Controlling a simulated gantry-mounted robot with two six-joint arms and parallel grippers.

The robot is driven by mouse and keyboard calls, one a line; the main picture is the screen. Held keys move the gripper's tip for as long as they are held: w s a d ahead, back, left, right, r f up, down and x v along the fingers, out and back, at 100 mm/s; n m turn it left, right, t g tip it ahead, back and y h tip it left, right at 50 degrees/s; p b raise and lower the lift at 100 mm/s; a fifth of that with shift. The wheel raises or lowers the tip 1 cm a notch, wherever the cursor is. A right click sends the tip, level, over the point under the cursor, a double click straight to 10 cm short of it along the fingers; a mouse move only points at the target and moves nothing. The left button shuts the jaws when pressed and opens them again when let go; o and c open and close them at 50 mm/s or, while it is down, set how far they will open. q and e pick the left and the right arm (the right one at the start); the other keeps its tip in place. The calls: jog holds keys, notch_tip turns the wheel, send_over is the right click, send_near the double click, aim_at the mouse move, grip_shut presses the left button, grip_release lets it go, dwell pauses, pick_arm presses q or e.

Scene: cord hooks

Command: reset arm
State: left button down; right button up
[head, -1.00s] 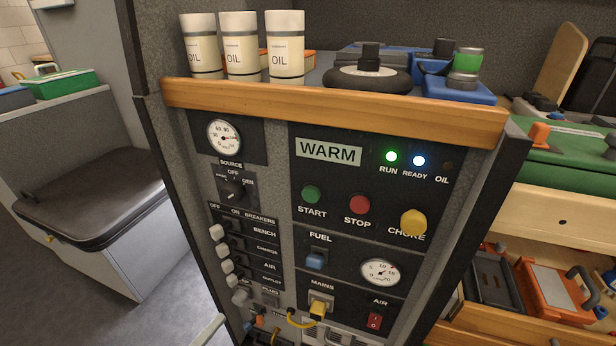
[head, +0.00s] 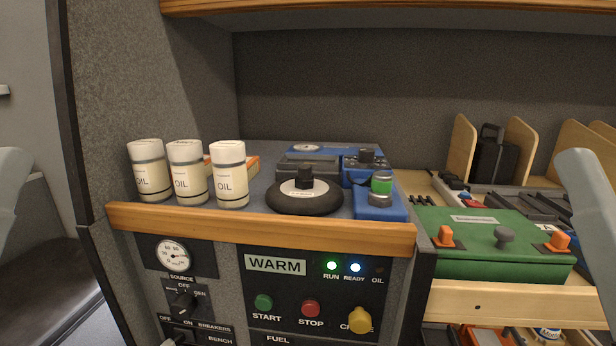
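A pale grey part of my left arm shows at the left edge of the head view, and a pale grey part of my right arm shows at the right edge. Neither gripper's fingers can be made out. Ahead is a grey control panel (head: 228,295) reading WARM, with green RUN and blue READY lights lit and the OIL light dark. It carries a green START button (head: 264,302), a red STOP button (head: 310,309) and a yellow choke knob (head: 359,320). The panel's lower part is out of view.
Three white OIL bottles (head: 187,172) stand on the wood-edged shelf (head: 260,228), left of a black wheel (head: 304,196) and blue equipment (head: 378,206). A green case (head: 490,245) with orange latches sits on the right. The air before the panel looks clear.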

notch_tip(320, 180, up, 32)
jog(key=p, duration=2.9)
jog(key=shift+r+p, duration=0.2)
jog(key=shift+p, duration=0.1)
jog(key=shift+w+f, duration=0.1)
